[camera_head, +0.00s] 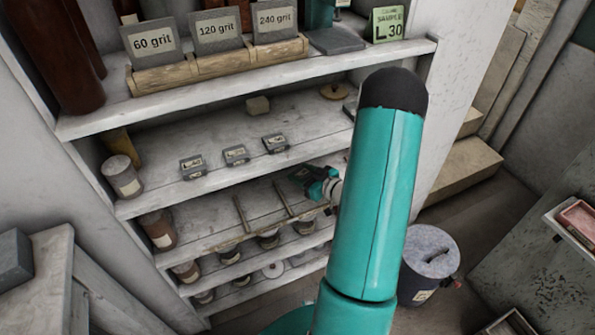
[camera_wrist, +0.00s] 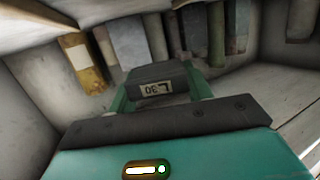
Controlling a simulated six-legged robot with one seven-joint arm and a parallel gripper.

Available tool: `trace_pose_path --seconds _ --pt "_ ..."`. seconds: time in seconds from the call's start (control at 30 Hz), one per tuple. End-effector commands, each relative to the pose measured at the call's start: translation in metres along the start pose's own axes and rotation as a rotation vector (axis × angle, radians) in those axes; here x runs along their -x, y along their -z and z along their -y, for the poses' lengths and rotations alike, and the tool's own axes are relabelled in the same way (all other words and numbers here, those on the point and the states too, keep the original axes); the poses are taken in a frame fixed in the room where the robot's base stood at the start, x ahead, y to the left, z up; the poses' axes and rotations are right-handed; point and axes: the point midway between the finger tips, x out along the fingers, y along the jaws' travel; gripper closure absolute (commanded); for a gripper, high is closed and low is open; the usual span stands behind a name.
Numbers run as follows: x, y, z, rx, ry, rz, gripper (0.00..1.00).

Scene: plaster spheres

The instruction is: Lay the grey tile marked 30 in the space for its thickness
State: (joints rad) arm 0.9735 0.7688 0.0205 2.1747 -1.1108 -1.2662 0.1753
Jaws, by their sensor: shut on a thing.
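A grey tile marked L 30 (camera_wrist: 150,73) is between the two teal fingers of my gripper (camera_wrist: 160,88) in the wrist view, its label upside down. In the head view my gripper (camera_head: 320,186) is partly behind my arm, at the right of the lower shelf (camera_head: 262,217). Two thin strips, a left one (camera_head: 240,214) and a right one (camera_head: 283,198), divide that shelf into spaces. Small grey labelled blocks stand along the edge of the shelf above: a left one (camera_head: 193,167) reading L 40, a middle one (camera_head: 236,155) and a right one (camera_head: 275,143); the last two are too small to read.
A green sample card (camera_head: 388,24) marked L 30 stands on the top shelf beside grit signs. Jars stand at the left and below. A lidded bucket (camera_head: 430,262) is on the floor at right. My arm hides part of the shelves.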

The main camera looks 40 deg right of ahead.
Motion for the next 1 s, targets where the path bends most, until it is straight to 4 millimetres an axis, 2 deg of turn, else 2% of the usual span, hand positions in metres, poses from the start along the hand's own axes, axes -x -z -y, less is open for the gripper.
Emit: trace_pose_path --seconds 0.43,1.0 --pt "0.008 -0.005 0.001 0.002 0.0 0.003 0.81" --pt "-0.004 -0.053 0.001 0.002 0.0 0.002 0.81"
